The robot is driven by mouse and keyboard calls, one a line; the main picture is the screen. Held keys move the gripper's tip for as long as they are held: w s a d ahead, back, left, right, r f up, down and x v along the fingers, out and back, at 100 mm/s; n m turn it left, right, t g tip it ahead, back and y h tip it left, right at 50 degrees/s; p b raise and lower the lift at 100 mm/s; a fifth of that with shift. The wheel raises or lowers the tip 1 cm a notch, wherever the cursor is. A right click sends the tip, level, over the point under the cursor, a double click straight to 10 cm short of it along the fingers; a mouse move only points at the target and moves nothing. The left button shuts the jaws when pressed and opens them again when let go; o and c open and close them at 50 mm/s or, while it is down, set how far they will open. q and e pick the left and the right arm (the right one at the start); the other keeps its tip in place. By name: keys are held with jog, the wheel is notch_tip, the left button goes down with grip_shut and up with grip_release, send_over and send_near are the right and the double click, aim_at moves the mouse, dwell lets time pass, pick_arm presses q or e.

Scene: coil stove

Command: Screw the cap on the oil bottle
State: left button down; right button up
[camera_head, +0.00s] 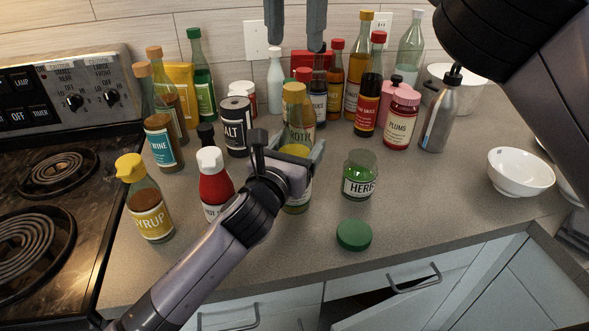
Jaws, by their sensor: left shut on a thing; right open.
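A yellow-green glass bottle (296,206), seemingly the oil bottle, stands upright on the counter near the middle. Its label is mostly hidden by my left gripper (296,150), which is shut around its body. A tan-orange cap (293,91) shows at the top of the bottle shape there; whether it is seated on this bottle's neck or belongs to a bottle behind cannot be told. My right gripper (295,44) is open and empty, its fingers pointing down at the top of the picture, above and behind the bottle.
A red bottle with a white cap (215,185), a salt jar (236,127) and a syrup bottle (149,212) stand left. A herbs jar (360,177) and loose green lid (354,234) are right. Several bottles crowd behind. The stove (60,150) is far left; right-front counter is clear.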

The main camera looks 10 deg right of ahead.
aim_at(295, 86)
jog(key=shift+f, duration=0.1)
jog(key=shift+f, duration=3.9)
